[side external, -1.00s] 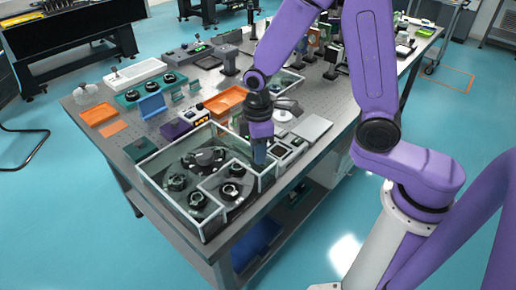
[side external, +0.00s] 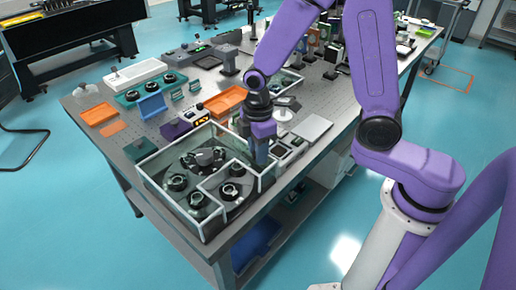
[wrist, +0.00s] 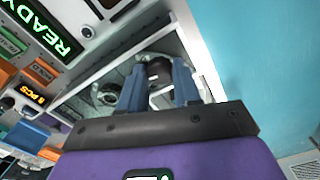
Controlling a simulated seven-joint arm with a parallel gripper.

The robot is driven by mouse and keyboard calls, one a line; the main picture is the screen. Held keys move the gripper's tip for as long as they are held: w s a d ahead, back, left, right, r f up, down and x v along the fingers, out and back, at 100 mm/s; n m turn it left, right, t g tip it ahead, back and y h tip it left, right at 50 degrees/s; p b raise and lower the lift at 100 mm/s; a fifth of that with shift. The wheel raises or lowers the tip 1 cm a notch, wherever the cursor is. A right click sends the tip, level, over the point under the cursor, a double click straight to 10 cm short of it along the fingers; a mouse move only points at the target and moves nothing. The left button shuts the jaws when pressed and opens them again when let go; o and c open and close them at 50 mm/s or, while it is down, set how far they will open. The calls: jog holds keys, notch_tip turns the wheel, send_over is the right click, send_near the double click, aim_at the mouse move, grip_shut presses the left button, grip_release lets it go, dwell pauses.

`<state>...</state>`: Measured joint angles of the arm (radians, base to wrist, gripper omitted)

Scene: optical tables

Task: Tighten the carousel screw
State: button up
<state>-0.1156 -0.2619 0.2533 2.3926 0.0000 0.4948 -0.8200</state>
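A clear-walled box (side external: 170,153) on the near end of the table holds several dark round parts, including a larger dark carousel-like cluster (side external: 204,158) and a round part with a pale centre (side external: 231,190). I cannot pick out the carousel screw for certain. My gripper (side external: 262,158) points down at the box's right-hand wall. In the wrist view my gripper (wrist: 160,88) has its two blue fingers apart. A dark round part (wrist: 159,69) with a pale block shows between them; I see no clear contact. Another round part (wrist: 107,94) lies to the left.
Left of the box in the wrist view are a green READY display (wrist: 50,33) and a 6 PCS display (wrist: 33,94). In the side view, an orange tray (side external: 226,100) stands behind my gripper, and a flat grey plate (side external: 311,128) lies to its right. The table edge is close.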

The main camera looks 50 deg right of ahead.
jog(key=o, duration=0.3)
jog(key=shift+r, duration=0.1)
notch_tip(320, 180, up, 17)
jog(key=shift+r, duration=0.15)
dwell(0.5)
jog(key=shift+s, duration=0.1)
jog(key=s+d+f, duration=0.1)
jog(key=s+f, duration=0.1)
jog(key=s, duration=0.4)
jog(key=s+d+f, duration=0.2)
jog(key=s+f, duration=0.1)
jog(key=s, duration=0.4)
jog(key=s+d+f+m, duration=0.1)
jog(key=s+d+f, duration=0.1)
jog(key=s, duration=0.5)
jog(key=shift+d+f, duration=0.25)
jog(key=shift+f, duration=0.1)
